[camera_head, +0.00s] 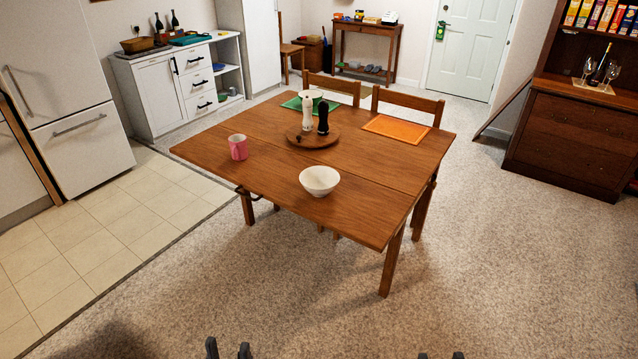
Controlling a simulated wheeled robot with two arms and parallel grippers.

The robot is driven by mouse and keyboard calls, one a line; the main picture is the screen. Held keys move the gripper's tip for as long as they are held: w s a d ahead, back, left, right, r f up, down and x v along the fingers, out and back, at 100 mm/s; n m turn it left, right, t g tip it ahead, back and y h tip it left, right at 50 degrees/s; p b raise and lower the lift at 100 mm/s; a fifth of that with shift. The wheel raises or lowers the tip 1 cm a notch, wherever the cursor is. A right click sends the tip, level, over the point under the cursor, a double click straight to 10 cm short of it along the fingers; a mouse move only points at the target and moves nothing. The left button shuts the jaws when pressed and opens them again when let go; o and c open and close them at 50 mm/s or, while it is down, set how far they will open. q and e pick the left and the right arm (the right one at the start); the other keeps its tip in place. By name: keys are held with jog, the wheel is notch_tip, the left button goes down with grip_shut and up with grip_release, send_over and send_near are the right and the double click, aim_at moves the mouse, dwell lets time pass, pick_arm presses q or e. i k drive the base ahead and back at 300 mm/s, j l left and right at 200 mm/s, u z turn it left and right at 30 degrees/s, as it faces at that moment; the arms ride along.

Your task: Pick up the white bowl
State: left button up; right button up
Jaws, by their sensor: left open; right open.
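The white bowl (319,181) stands upright on the wooden table (264,190), near its front edge. Nothing touches it. My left gripper (228,349) shows only its fingertips at the bottom edge of the view, apart and with nothing between them. My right gripper (441,356) also shows only its fingertips at the bottom edge, to the right, apart and empty. Both grippers are well short of the table and the bowl. The rest of both grippers is out of view.
A pink mug (238,147) stands left of the bowl. A round wooden tray (313,138) behind holds a white and a black mill. An orange placemat (396,130) lies at the back right. Chairs (408,103) stand behind the table. The carpet (330,300) in front is clear.

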aim_at(319, 181)
jog(key=i+l, duration=0.25)
jog(key=i, duration=0.25)
jog(key=i+l+u, duration=0.15)
jog(key=i, duration=0.3)
